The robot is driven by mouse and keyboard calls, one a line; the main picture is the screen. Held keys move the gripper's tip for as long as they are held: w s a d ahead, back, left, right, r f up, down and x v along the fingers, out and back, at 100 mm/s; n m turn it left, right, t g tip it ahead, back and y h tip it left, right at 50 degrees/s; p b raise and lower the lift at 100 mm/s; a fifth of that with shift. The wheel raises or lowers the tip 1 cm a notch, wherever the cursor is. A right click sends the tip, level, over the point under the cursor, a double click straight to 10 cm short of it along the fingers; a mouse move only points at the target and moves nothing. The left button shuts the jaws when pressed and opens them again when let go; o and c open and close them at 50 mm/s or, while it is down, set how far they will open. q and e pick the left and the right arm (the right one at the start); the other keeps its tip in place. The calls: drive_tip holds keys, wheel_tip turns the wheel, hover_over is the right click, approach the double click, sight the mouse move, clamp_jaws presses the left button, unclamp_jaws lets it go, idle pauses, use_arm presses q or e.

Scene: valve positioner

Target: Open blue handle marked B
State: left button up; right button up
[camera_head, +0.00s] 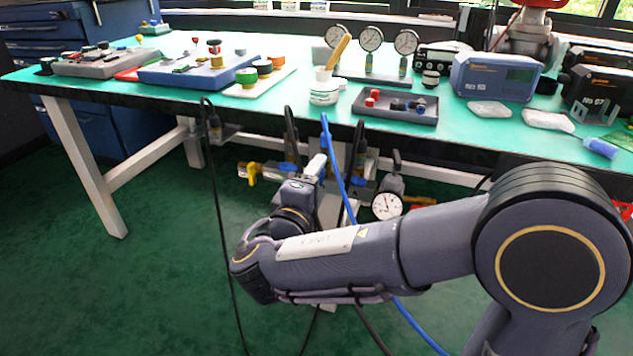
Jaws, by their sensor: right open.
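Below the table's front edge hangs a row of valve fittings. A blue handle (288,167) shows just left of my right gripper, and another blue part (357,182) shows just right of it. I cannot read a letter B on either, so I cannot tell which one is marked B. My right gripper (317,165) is open, in front of the fittings between these blue parts. It is small and partly merged with what is behind, so I cannot tell whether it touches anything. My right arm comes in from the right. My left gripper is not in view.
A yellow handle (249,172) sits left on the same row, and a pressure gauge (387,206) hangs right of it. A blue hose (337,170) and black cables run down nearby. The green table (200,105) above holds gauges, trays and boxes. The floor at left is clear.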

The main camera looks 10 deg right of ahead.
drive_tip(key=p+v, duration=0.2)
drive_tip(key=v, duration=0.5)
drive_tip(key=shift+s+a, duration=0.25)
drive_tip(key=shift+s, duration=0.1)
